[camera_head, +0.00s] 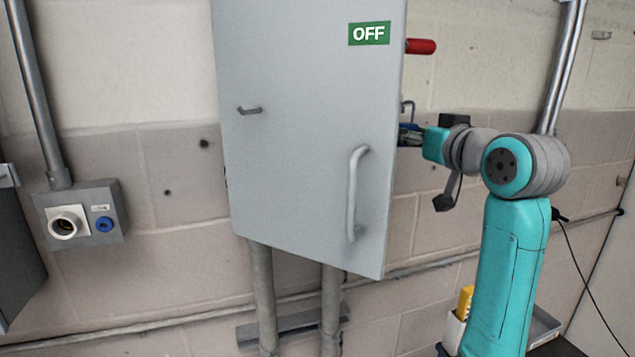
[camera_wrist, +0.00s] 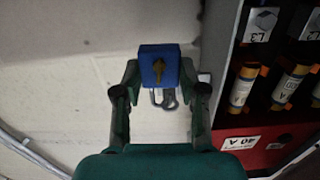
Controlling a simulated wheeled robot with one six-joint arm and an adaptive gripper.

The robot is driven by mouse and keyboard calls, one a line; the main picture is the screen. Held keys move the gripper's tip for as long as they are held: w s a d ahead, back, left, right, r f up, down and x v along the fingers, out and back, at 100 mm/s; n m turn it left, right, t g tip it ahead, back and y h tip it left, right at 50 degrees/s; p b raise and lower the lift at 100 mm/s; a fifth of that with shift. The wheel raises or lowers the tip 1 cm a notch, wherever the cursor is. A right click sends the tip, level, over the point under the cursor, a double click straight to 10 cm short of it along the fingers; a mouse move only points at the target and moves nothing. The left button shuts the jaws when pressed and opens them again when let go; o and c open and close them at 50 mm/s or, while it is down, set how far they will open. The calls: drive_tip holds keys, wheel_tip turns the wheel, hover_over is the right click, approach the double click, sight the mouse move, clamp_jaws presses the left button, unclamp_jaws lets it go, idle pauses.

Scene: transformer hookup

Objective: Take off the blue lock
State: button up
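In the head view, a bit of the blue lock (camera_head: 408,127) shows beside the right edge of the cabinet door, at my gripper's tip (camera_head: 412,136). A small metal hook (camera_head: 408,106) is just above it, and the door hides part of this area.
The grey cabinet door (camera_head: 300,190) carries a green OFF label (camera_head: 369,33) and a long handle (camera_head: 353,195). A red lever (camera_head: 421,46) sticks out behind it. In the wrist view, several fuses (camera_wrist: 243,87) stand inside the open cabinet at right. A socket box (camera_head: 80,240) is at left.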

drive_tip(key=o, duration=0.5)
clamp_jaws()
drive_tip(key=shift+r, duration=1.4)
drive_tip(key=shift+w+d+f, duration=0.1)
drive_tip(key=shift+w+d, duration=0.2)
drive_tip(key=shift+d, duration=0.65)
drive_tip(key=shift+w+d, duration=0.3)
drive_tip(key=shift+d, duration=0.65)
drive_tip(key=shift+v, duration=2.5)
